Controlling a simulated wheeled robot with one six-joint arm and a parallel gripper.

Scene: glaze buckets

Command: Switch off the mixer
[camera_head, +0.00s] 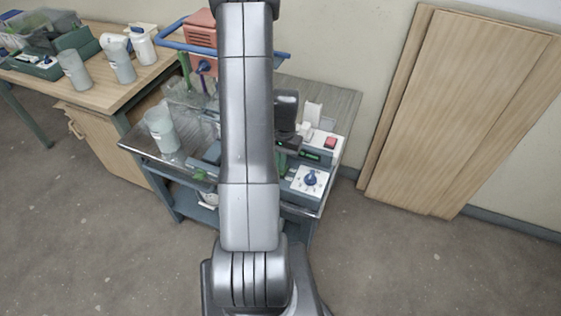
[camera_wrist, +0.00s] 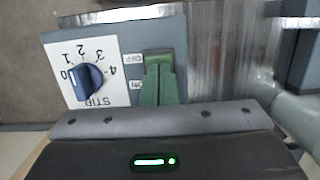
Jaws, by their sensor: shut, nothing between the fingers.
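The mixer's control panel shows in the wrist view, with a white dial plate (camera_wrist: 58,62) marked STIR and a blue knob (camera_wrist: 88,82). The knob's white line is on its left side, near the 0. The knob (camera_head: 311,178) also shows in the head view, right of my arm.
The panel is on a metal-topped cart (camera_head: 140,146). A box with a red button (camera_head: 330,142) stands behind the panel, and a translucent cup (camera_head: 161,130) stands at the left. A wooden bench (camera_head: 95,85) with cups is at far left; boards (camera_head: 450,110) lean on the wall.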

